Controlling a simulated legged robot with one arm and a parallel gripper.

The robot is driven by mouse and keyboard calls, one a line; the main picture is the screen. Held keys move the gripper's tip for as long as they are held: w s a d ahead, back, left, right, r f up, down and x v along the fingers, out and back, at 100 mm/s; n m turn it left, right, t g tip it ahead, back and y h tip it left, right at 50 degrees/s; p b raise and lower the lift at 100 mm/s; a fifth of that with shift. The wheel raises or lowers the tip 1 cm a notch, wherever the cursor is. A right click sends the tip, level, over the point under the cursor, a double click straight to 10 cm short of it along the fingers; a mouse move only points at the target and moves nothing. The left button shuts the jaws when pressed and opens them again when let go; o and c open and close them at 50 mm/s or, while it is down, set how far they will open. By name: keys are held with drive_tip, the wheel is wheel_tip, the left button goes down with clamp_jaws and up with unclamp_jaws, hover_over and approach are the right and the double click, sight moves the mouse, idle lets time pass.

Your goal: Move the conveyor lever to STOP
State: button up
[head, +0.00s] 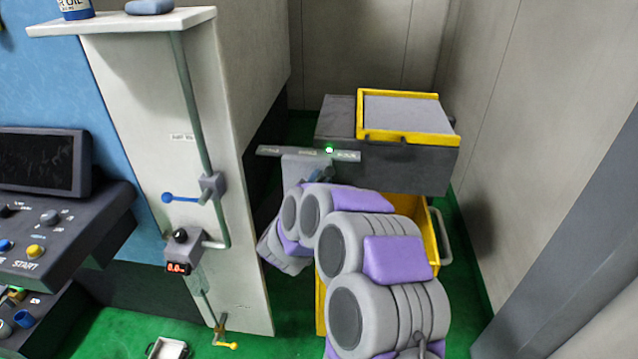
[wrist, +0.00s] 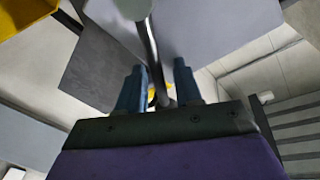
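The conveyor control is a grey post with a label bar (head: 268,151) across its top, near the middle of the head view. Its lettering is too small to read. A green light (head: 329,149) glows on it. In the head view my arm covers the control's right side and hides the lever and gripper tips. In the wrist view my gripper (wrist: 159,85) has its two blue fingers apart. A dark grey rod, seemingly the lever (wrist: 154,55), runs between them. A gap shows between the rod and the right finger.
A dark grey box (head: 400,165) with a yellow-framed tray (head: 447,128) stands behind the control. A yellow cart (head: 433,247) is beside my arm. A white cabinet (head: 150,120) with pipe and valves stands left, beside a console (head: 60,225). Green floor is open at front.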

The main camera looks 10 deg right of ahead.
drive_tip(key=shift+c, duration=0.2)
clamp_jaws()
idle(0.5)
drive_tip(key=r+n+p, duration=0.1)
drive_tip(key=p, duration=0.2)
drive_tip(key=shift+w+a, duration=0.1)
drive_tip(key=shift+a, duration=0.3)
drive_tip(key=n+p, duration=0.1)
drive_tip(key=p, duration=0.1)
drive_tip(key=shift+w+a+r+n+t+p, duration=0.15)
drive_tip(key=shift+a+r+n+t+p, duration=0.05)
drive_tip(key=shift+a+n+t+p, duration=0.2)
drive_tip(key=a+n+p, duration=0.1)
drive_tip(key=n+p, duration=0.1)
drive_tip(key=p, duration=0.1)
drive_tip(key=shift+w+a+r, duration=0.15)
drive_tip(key=shift+w, duration=0.05)
drive_tip(key=shift+w+a+n+t+p, duration=0.25)
drive_tip(key=shift+a+n+t+p, duration=0.4)
drive_tip(key=shift+n+p, duration=0.6)
